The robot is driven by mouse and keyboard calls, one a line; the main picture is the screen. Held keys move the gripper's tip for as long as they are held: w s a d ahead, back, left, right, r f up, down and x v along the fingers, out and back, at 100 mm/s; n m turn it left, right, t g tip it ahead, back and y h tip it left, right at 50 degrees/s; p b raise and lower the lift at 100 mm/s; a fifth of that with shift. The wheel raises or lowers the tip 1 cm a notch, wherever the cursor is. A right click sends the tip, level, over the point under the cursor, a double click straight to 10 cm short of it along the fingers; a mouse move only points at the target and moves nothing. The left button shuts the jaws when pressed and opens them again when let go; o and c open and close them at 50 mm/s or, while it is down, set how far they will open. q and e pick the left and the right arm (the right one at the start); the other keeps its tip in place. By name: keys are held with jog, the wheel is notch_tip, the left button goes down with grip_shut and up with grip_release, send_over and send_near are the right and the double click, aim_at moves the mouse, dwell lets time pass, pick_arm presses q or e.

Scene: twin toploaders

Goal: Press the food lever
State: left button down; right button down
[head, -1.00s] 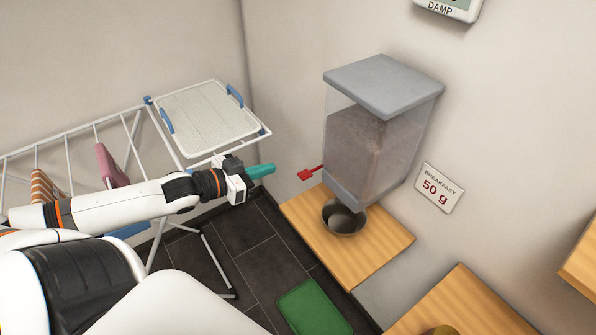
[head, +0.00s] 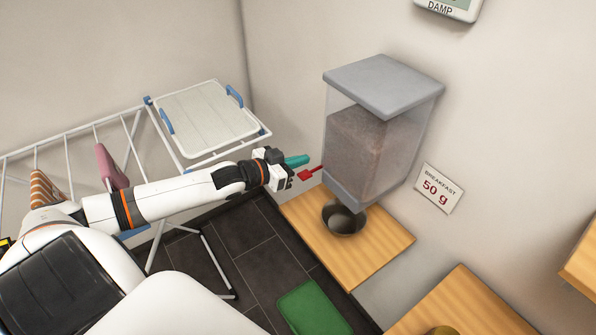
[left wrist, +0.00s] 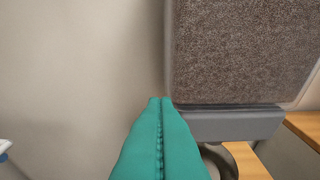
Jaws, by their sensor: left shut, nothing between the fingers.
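The food dispenser (head: 365,150) has a grey lid and a clear bin of brown food, and hangs on the wall. Its red lever (head: 309,174) sticks out to the left near the bottom. A metal bowl (head: 343,218) stands under it on a wooden shelf. My left gripper (head: 299,160), with teal fingers, is shut and empty, just left of the dispenser and close above the lever; I cannot tell whether they touch. In the left wrist view the shut fingers (left wrist: 162,130) point toward the bin's left edge (left wrist: 240,55); the lever is not visible there. My right gripper is out of view.
A white drying rack (head: 205,118) with hanging cloths stands behind my left arm. A sign reading 50 g (head: 438,188) is on the wall. A green mat (head: 314,308) lies on the dark floor. Another wooden shelf (head: 462,303) is at lower right.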

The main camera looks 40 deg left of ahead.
pick_arm(q)
notch_tip(320, 180, down, 4)
jog(key=shift+s, duration=0.15)
dwell(0.4)
